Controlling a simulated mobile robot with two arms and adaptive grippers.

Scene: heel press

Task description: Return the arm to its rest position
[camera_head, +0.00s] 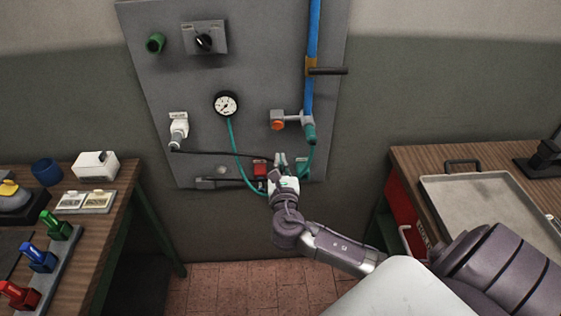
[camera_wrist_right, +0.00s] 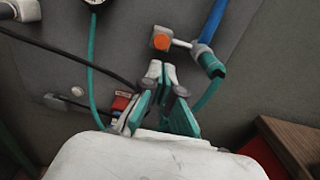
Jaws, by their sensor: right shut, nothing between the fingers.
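My right gripper (camera_head: 281,161) is in front of the lower part of the grey wall panel (camera_head: 265,60), beside a red block (camera_head: 260,168) in the head view. In the right wrist view its fingers (camera_wrist_right: 161,72) are shut, with nothing between them, and point at the panel below an orange-capped valve (camera_wrist_right: 161,42). I cannot tell whether the fingertips touch the panel. My right arm (camera_head: 335,248) reaches in from the lower right. The gripper partly hides the panel's lower edge and the hose behind it. My left gripper is not in view.
A workbench (camera_head: 112,205) stands at left, and another bench with a metal tray (camera_head: 480,190) at right. The floor (camera_head: 225,285) between them is clear.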

